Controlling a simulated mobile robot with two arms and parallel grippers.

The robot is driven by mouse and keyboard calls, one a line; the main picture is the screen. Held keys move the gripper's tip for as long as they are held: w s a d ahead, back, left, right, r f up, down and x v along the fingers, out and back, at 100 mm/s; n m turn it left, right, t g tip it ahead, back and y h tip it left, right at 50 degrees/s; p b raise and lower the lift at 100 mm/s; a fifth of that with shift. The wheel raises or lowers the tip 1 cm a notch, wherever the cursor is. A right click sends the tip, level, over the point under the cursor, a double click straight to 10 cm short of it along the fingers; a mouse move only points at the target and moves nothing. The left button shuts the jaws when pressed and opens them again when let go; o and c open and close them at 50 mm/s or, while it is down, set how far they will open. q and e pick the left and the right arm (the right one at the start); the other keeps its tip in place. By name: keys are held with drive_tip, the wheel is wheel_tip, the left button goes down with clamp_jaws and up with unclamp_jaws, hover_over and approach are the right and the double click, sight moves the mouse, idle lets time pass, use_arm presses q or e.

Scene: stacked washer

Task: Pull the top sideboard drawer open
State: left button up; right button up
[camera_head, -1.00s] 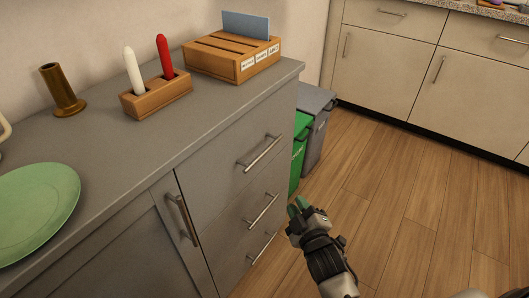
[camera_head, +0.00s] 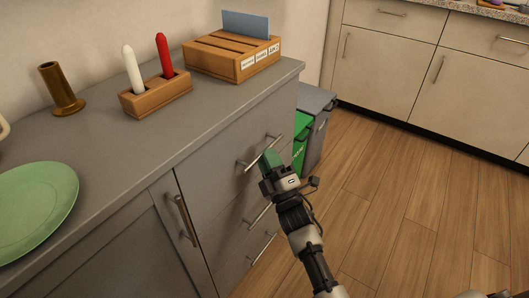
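The grey sideboard (camera_head: 120,172) has a stack of drawers at its right end. The top drawer (camera_head: 215,165) is closed, its front level with the rest. Its metal bar handle (camera_head: 246,167) is partly hidden behind my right gripper. My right gripper (camera_head: 271,158), with green fingertips, is at the right part of this handle. I cannot tell whether it touches the bar or whether the fingers are apart. The lower drawers are closed, and their handles show below, partly behind my arm. My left gripper is not in view.
On the sideboard top stand a candle block (camera_head: 155,95), a wooden slotted box (camera_head: 232,57), a brown holder (camera_head: 62,90) and a green plate (camera_head: 35,208). Green (camera_head: 300,143) and grey (camera_head: 316,130) bins stand beyond its right end. The wooden floor at right is clear.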

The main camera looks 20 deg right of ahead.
drive_tip(key=shift+x, duration=1.15)
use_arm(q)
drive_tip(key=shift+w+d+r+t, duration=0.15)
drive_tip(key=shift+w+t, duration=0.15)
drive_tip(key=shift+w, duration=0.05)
use_arm(e)
clamp_jaws()
drive_tip(key=shift+s, duration=0.1)
